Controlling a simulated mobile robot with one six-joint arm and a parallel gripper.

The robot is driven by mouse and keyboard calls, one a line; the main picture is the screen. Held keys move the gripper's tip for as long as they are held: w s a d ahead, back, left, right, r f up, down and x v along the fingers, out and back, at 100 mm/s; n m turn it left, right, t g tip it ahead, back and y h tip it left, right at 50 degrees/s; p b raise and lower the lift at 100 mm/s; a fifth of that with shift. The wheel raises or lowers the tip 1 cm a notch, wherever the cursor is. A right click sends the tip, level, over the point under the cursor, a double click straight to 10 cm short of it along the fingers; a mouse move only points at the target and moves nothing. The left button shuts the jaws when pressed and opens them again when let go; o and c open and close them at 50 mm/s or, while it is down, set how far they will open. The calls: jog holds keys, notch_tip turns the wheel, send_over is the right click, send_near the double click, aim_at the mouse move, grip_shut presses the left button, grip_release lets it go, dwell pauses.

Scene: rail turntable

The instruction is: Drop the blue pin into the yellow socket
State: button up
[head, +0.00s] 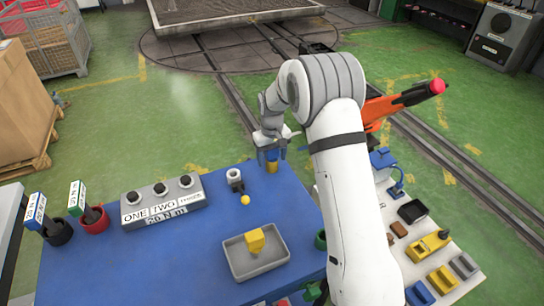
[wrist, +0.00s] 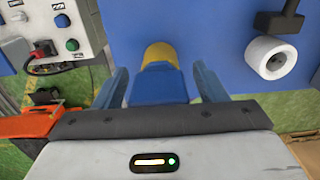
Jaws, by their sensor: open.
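The blue pin (wrist: 158,86) stands between the two blue fingers of my gripper (wrist: 160,68) in the wrist view. The fingers are apart, with a gap on each side of the pin. The yellow socket (wrist: 158,52) shows as a rounded yellow form just beyond the pin, which overlaps it in the picture. In the head view my gripper (head: 271,148) is low over the far edge of the blue table, and the yellow socket (head: 271,166) shows just below it. How deep the pin sits in the socket is hidden.
The blue table (head: 185,255) carries a grey tray (head: 282,257) with a yellow block (head: 255,240), a yellow ball (head: 245,200), a grey-and-white tube (head: 235,179) and a knob box (head: 165,203). A side table with several small blocks (head: 442,280) stands right of my arm.

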notch_tip(320, 180, up, 8)
jog(key=shift+f+b, duration=0.1)
jog(key=shift+b, duration=0.4)
dwell(0.5)
